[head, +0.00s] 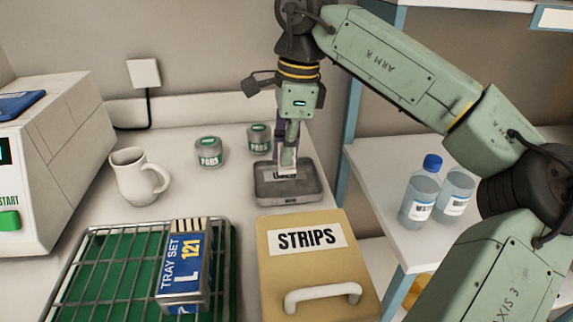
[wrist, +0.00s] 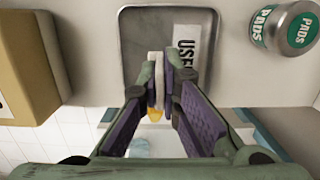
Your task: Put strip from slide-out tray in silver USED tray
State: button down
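The silver USED tray (head: 262,194) sits on the counter beyond the STRIPS box. It fills the top middle of the wrist view (wrist: 130,45), with its white USED label (wrist: 187,42) partly hidden by my fingers. My gripper (head: 288,163) points down over this tray, its fingertips low at the tray; contact with the floor is not clear. In the wrist view my gripper (wrist: 161,85) has its purple-padded fingers close together on a thin pale strip (wrist: 156,70) with a yellow end. The tan STRIPS box (head: 273,262) has a white handle; no other strip shows.
Two PADS jars (head: 209,152) (head: 259,138) stand behind and left of the tray. A white mug (head: 137,175) is farther left. A wire rack (head: 105,262) holds a blue TRAY SET box (head: 184,268). Bottles (head: 420,197) stand on a lower shelf at right, past a blue post (head: 347,130).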

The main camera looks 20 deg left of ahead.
aim_at(287, 168)
jog(key=shift+f, duration=1.8)
jog(key=shift+f, duration=0.1)
jog(key=shift+f, duration=0.15)
jog(key=c, duration=1.8)
grip_release()
jog(key=r, duration=0.4)
jog(key=d+r, duration=0.1)
jog(key=r, duration=0.7)
jog(key=shift+w+d+r, duration=0.15)
jog(key=shift+w+r, duration=0.1)
jog(key=shift+w, duration=0.05)
